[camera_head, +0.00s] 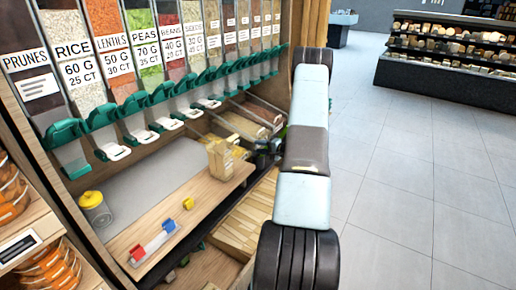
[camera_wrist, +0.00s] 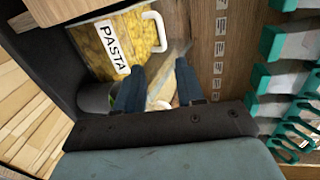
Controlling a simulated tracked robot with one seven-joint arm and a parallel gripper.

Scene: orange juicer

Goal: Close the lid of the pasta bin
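The pasta bin (camera_wrist: 88,42) shows in the wrist view at the upper left, with yellow pasta and a white PASTA label (camera_wrist: 115,47). A white handle (camera_wrist: 157,32) is at its right edge. My gripper (camera_wrist: 160,68) has its two dark fingers spread below the label and handle, with no object seen between them. I cannot tell whether the fingers touch the bin, or how far the lid stands open. In the head view my gripper (camera_head: 268,146) is small and partly hidden by my arm, near the clear-lidded bins (camera_head: 247,124) at the shelf's far end.
Dispensers with green spouts (camera_head: 105,115) line the shelf above. A grey cylinder (camera_wrist: 96,97) lies near my left finger. Open tiled floor (camera_head: 410,170) is at right.

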